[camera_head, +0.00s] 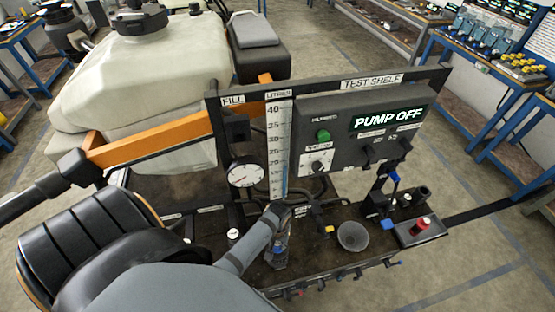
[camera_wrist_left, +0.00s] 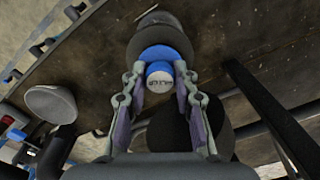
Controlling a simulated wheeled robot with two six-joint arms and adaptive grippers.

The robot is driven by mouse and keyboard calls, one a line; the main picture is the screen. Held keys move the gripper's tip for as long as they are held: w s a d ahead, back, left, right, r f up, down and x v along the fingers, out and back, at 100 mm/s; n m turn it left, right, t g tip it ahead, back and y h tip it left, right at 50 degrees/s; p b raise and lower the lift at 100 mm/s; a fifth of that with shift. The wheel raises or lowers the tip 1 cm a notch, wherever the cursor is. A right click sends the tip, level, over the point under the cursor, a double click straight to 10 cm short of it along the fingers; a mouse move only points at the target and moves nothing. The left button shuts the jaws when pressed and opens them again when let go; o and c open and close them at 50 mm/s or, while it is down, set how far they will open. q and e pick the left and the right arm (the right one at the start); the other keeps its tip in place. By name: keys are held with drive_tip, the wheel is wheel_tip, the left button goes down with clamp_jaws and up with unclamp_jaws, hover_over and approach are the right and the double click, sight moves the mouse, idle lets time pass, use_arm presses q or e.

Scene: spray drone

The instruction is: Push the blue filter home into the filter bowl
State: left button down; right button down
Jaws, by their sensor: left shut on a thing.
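The blue filter (camera_wrist_left: 158,70) shows in the left wrist view, a blue cylinder with a lettered white end facing the camera. My left gripper (camera_wrist_left: 160,84) is shut on it, one finger on each side. Beyond the filter is a dark round part (camera_wrist_left: 160,32), which looks like the filter bowl. The filter lines up with it, but I cannot tell how deep it sits. In the head view my left gripper (camera_head: 277,258) points down at the dark bench, below the level scale. There the filter and bowl are mostly hidden by the gripper. My right gripper is not in view.
The test shelf panel (camera_head: 340,135), reading PUMP OFF, rises behind. A red knob (camera_head: 421,224) and blue-handled valve (camera_head: 394,177) are at the right. Hoses run behind the gripper.

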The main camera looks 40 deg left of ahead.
use_arm(q)
drive_tip(key=shift+f+b, duration=0.3)
drive_tip(key=shift+f, duration=0.3)
drive_tip(key=c, duration=1)
unclamp_jaws()
drive_tip(key=shift+o, duration=0.2)
drive_tip(key=shift+r, duration=0.1)
wheel_tip(320, 180, up, 12)
